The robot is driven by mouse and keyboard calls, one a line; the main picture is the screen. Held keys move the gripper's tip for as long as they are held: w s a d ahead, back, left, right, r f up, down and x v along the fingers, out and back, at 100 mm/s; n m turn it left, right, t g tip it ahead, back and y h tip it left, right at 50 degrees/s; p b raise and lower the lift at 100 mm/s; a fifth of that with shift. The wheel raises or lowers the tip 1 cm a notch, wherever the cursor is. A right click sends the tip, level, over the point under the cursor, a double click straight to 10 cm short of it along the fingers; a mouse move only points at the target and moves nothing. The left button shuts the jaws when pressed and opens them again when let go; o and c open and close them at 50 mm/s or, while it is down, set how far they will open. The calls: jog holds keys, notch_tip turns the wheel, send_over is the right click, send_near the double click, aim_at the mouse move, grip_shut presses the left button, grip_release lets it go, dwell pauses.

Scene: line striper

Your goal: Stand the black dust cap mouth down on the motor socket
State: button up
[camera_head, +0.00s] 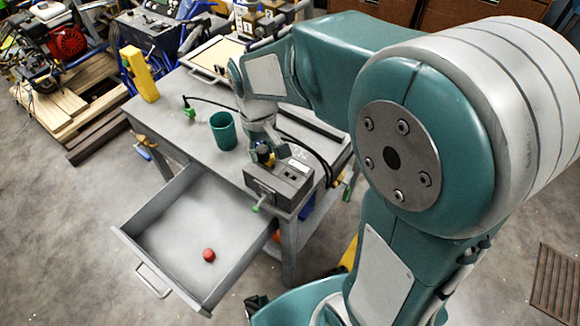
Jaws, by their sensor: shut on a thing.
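My gripper (267,157) is over the right part of the grey workbench, pointing down just above the back left of a dark grey box (280,187). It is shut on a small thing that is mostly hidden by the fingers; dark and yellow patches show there. I take it to be the black dust cap, but its mouth cannot be seen. The motor socket cannot be picked out for sure; it may be on the dark grey box, under my gripper. I cannot tell whether the held thing touches the box.
A green cup (223,131) stands left of my gripper. A green plug (189,109) on a black cable lies farther left, and a yellow case (139,74) stands at the bench's far left corner. An open drawer (165,235) juts out in front, with a red ball (208,255) in it.

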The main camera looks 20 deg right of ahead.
send_over(290, 176)
jog(key=f, duration=0.3)
jog(key=a+f, duration=0.1)
jog(key=f, duration=0.1)
jog(key=shift+f, duration=0.25)
jog(key=f, duration=0.1)
jog(key=d+f, duration=0.1)
jog(key=f, duration=0.1)
jog(key=shift+f, duration=0.55)
jog(key=o, duration=0.7)
jog(key=shift+o, duration=0.2)
